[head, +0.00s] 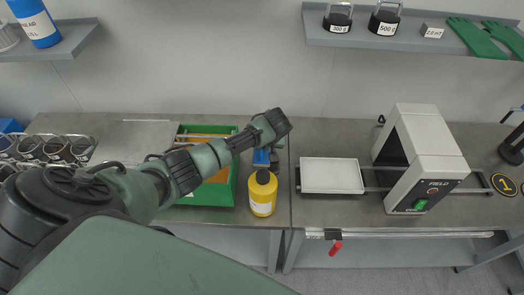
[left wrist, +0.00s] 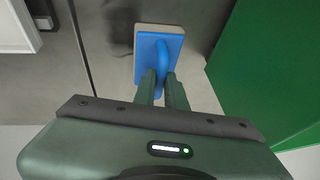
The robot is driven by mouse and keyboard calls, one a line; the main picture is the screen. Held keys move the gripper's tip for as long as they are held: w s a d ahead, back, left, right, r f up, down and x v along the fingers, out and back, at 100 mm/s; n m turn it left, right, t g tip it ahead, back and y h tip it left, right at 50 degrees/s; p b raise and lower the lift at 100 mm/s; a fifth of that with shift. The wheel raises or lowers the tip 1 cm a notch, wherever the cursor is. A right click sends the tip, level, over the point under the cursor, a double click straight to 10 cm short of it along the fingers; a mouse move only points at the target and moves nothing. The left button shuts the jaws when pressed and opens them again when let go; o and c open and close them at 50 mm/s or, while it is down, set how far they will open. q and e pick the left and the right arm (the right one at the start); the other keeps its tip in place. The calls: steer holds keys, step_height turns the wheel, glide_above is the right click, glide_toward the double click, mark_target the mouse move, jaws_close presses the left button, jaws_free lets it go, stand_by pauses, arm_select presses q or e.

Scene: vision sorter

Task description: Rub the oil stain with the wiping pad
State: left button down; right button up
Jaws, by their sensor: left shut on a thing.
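The wiping pad (left wrist: 160,44) is a blue plate with a blue loop handle and a pale grey underside. In the left wrist view my left gripper (left wrist: 162,88) is shut on its handle. The pad is over the grey bench top, and I cannot tell whether it touches. In the head view the blue of the pad (head: 261,157) shows below my left wrist, partly hidden by the arm. A dark smudge (left wrist: 117,24) shows on the bench beside the pad. It may be the oil stain or shadow, and its extent is unclear. My right gripper is not in view.
A yellow bottle (head: 262,194) stands just in front of the pad. A green crate (head: 214,217) is at its left, partly under my arm. A white tray (head: 331,175) and a white machine (head: 425,150) stand to the right. Shelves hang above the bench.

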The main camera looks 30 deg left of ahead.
arm_select(q)
steer(key=shift+w+a, duration=0.2)
steer(key=shift+w, duration=0.3)
steer(key=shift+w+d+b, duration=0.5)
steer(key=shift+w+d, duration=0.05)
steer(key=shift+d, duration=0.3)
steer(key=shift+w+d, duration=0.2)
steer(key=shift+d, duration=0.15)
steer(key=shift+s+d+r+p, duration=0.1)
steer(key=shift+s+d+p, duration=0.1)
steer(key=shift+s+p, duration=0.35)
steer(key=shift+s+d+r+p, duration=0.1)
steer(key=shift+s+d+p, duration=0.15)
steer(key=shift+p, duration=0.4)
steer(key=shift+s+d+f+p, duration=0.15)
steer(key=shift+s+d+p, duration=0.15)
steer(key=shift+s+p, duration=0.3)
steer(key=shift+s+d+f, duration=0.15)
steer(key=shift+s+d, duration=0.05)
steer(key=shift+s, duration=0.1)
